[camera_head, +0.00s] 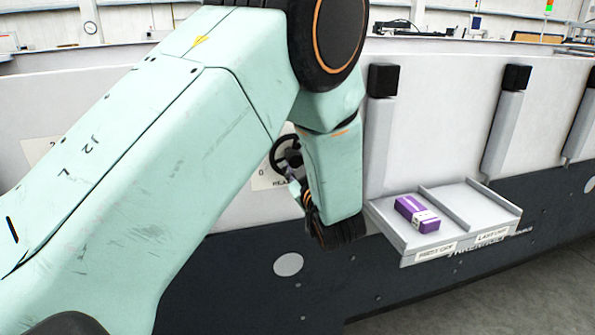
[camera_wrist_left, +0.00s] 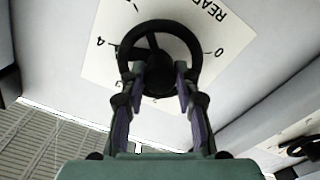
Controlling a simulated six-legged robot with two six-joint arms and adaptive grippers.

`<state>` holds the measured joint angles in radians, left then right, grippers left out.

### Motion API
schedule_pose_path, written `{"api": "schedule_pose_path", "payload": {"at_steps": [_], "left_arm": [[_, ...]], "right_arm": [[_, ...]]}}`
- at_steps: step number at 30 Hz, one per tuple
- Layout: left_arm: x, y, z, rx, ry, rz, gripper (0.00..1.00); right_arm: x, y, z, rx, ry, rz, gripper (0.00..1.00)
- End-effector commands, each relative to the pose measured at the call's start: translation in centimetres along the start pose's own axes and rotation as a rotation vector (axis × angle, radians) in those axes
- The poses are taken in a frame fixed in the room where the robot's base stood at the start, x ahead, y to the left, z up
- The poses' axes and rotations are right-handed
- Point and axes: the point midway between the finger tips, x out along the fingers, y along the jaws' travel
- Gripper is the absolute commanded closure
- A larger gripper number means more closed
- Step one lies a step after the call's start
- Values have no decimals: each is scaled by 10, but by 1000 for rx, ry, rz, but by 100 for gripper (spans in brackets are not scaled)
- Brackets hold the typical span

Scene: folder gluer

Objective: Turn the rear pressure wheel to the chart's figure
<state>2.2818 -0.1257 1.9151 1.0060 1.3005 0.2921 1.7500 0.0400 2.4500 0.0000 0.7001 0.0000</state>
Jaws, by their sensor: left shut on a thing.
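The rear pressure wheel is a black handwheel (camera_wrist_left: 159,33) on a white dial plate (camera_wrist_left: 222,22) in the left wrist view. The plate reads "REAR", with 0 and 4 visible at the rim. In the head view the wheel (camera_head: 283,150) shows behind my left arm, mostly covered. My left gripper (camera_wrist_left: 160,83) is shut on the wheel, its two fingers at the lower part of the wheel. In the head view the left gripper (camera_head: 298,190) is partly hidden by my forearm. My right gripper is not in view. No chart can be made out.
A grey two-bay tray (camera_head: 452,190) sticks out from the machine's side, with a purple-and-white carton (camera_head: 417,214) in its left bay. Grey posts with black caps (camera_head: 383,80) stand along the panel. Another dark wheel (camera_wrist_left: 303,147) shows at the wrist view's right edge.

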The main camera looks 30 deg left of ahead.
Motion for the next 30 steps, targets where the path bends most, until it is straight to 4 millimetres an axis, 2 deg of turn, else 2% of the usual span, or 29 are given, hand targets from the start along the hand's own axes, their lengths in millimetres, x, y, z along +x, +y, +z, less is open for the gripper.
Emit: {"api": "schedule_pose_path", "payload": {"at_steps": [1, 18, 30], "left_arm": [[0, -1, 2, -49, 4, 2, 100], [0, 0, 1, -551, 6, 3, 100], [0, 1, 0, -732, 6, 2, 100]], "right_arm": [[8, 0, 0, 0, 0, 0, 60], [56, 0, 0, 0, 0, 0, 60], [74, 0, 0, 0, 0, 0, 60]]}}
